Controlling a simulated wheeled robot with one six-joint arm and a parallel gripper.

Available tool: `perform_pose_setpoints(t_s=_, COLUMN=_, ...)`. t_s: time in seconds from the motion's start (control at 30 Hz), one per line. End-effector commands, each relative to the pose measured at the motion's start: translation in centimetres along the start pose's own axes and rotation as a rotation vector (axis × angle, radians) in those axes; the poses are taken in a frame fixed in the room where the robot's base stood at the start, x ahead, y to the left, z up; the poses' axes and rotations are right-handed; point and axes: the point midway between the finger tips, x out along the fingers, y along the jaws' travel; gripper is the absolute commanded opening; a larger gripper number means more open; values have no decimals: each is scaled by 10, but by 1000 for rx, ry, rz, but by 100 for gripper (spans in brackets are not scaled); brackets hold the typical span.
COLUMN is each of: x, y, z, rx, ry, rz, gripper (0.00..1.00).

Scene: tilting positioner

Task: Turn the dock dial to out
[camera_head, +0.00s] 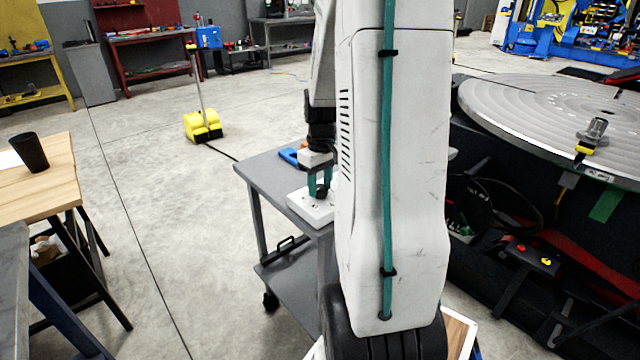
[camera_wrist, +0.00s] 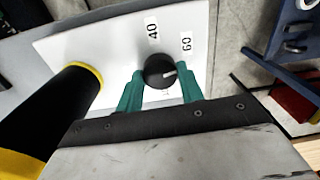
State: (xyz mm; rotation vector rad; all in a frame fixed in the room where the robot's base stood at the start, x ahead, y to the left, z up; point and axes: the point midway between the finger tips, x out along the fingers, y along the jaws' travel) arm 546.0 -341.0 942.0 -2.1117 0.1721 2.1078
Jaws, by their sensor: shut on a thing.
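A black round dial (camera_wrist: 158,68) with a white pointer mark sits on a white box (camera_wrist: 110,45) in the wrist view. The labels "40" and "60" are printed above and to the right of it. The white mark points right and slightly down in the picture. A small label just below the dial is mostly hidden. My gripper (camera_wrist: 162,76) has its teal fingers on either side of the dial, shut on it. In the head view my gripper (camera_head: 320,184) reaches down to the white box (camera_head: 308,208) on a grey cart; my arm hides part of it.
A black cylinder with yellow rims (camera_wrist: 60,105) stands close left of my gripper in the wrist view. The grey cart (camera_head: 262,172) also bears a blue item (camera_head: 290,156). A large round metal table (camera_head: 540,108) is to the right.

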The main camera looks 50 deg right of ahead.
Motion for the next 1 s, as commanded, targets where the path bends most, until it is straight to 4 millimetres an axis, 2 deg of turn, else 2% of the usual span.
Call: perform_pose_setpoints(t_s=1.0, x=-1, y=0, z=1, rx=963, ry=27, rz=-1, gripper=15)
